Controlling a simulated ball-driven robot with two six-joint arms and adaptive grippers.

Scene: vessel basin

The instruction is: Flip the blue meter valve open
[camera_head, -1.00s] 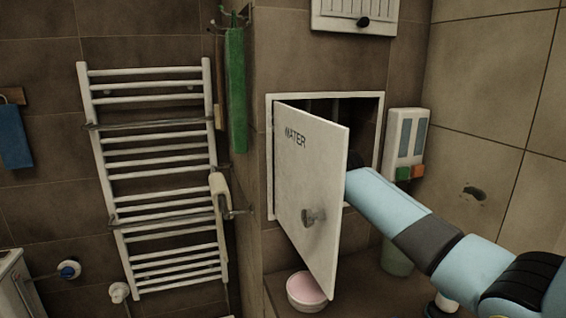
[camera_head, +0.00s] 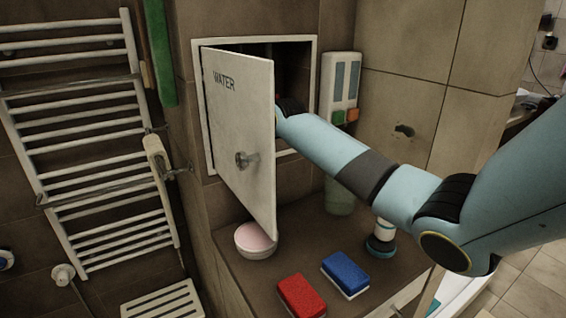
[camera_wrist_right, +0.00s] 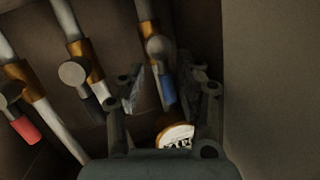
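The blue valve handle (camera_wrist_right: 168,91) hangs down from a grey round knob on a pipe with a brass fitting in the right wrist view. My right gripper (camera_wrist_right: 160,88) is open, with one finger on each side of the blue handle; I cannot tell whether either finger touches it. A round meter dial (camera_wrist_right: 177,137) shows just below, partly covered by the gripper. In the head view my right arm (camera_head: 340,155) reaches into the wall cabinet behind its open white door marked WATER (camera_head: 240,130), which hides the gripper. My left gripper is not in view.
Two other valves, one with a red handle (camera_wrist_right: 24,127) and one with a dark handle (camera_wrist_right: 93,104), sit left of the blue one. The cabinet wall (camera_wrist_right: 268,90) is close on the right. A pink-topped bowl (camera_head: 255,241) and red (camera_head: 301,296) and blue sponges (camera_head: 345,273) lie below.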

